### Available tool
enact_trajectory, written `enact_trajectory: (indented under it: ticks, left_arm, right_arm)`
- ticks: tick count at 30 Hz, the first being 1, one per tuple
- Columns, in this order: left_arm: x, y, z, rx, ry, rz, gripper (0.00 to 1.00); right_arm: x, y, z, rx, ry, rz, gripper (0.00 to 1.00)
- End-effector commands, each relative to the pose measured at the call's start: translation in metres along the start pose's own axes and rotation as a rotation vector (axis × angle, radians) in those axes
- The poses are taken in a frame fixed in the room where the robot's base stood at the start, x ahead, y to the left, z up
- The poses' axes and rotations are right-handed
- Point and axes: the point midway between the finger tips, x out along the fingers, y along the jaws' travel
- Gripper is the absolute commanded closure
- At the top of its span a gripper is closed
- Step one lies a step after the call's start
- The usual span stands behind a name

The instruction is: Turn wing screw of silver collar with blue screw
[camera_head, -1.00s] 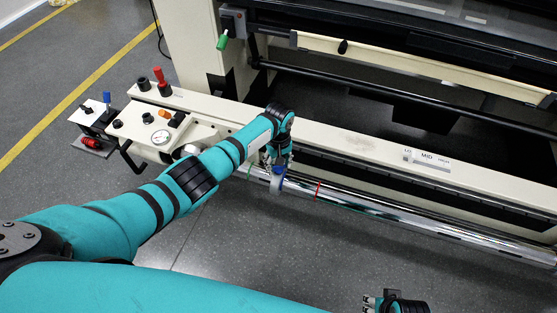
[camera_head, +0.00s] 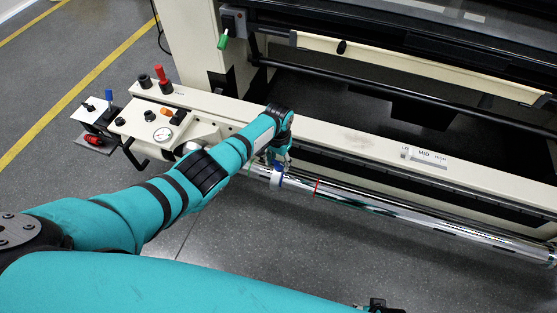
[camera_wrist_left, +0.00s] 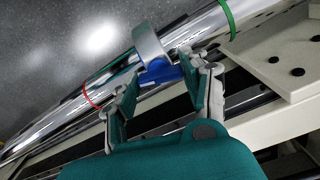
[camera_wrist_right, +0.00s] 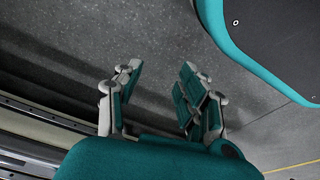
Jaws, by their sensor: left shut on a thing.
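The silver collar (camera_head: 276,181) sits around the shiny chrome bar (camera_head: 400,213), and it also shows in the left wrist view (camera_wrist_left: 148,42). Its blue wing screw (camera_wrist_left: 160,72) sticks out from the collar toward my left gripper. My left gripper (camera_wrist_left: 162,68) has its fingertips on either side of the blue screw and is shut on it. In the head view my left gripper (camera_head: 277,158) is at the collar and partly hides the screw. My right gripper (camera_wrist_right: 160,88) is open and empty above the grey floor; only a bit of it shows at the head view's bottom edge.
A red ring (camera_head: 316,188) and a green ring (camera_wrist_left: 228,18) mark the bar on either side of the collar. A cream machine beam (camera_head: 350,140) with a MID label (camera_head: 424,155) runs close behind the bar. A control panel (camera_head: 150,120) stands left. The floor in front is clear.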

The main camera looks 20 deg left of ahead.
Motion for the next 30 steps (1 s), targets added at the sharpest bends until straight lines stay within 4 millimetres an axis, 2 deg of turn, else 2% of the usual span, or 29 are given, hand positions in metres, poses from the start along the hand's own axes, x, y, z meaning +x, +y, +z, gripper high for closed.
enact_trajectory:
  ticks: [9, 15, 22, 30]
  left_arm:
    - [-0.0007, 0.0005, -0.0009, 0.293, 0.003, 0.001, 0.85]
    - [-0.0006, 0.0003, -0.0009, 0.422, 0.002, 0.0, 0.85]
    - [-0.0006, 0.0001, -0.0008, 0.499, 0.002, 0.0, 0.85]
    - [-0.0006, -0.0001, -0.0007, 0.503, 0.002, -0.001, 0.85]
  right_arm:
    - [0.0036, 0.0002, 0.0035, 0.0, -0.001, 0.0, 0.6]
    - [0.005, 0.0002, 0.0049, -0.001, -0.003, 0.0, 0.6]
    - [0.007, -0.0001, 0.0084, -0.001, -0.011, 0.0, 0.6]
    - [0.0067, -0.0004, 0.0075, -0.001, -0.009, -0.001, 0.6]
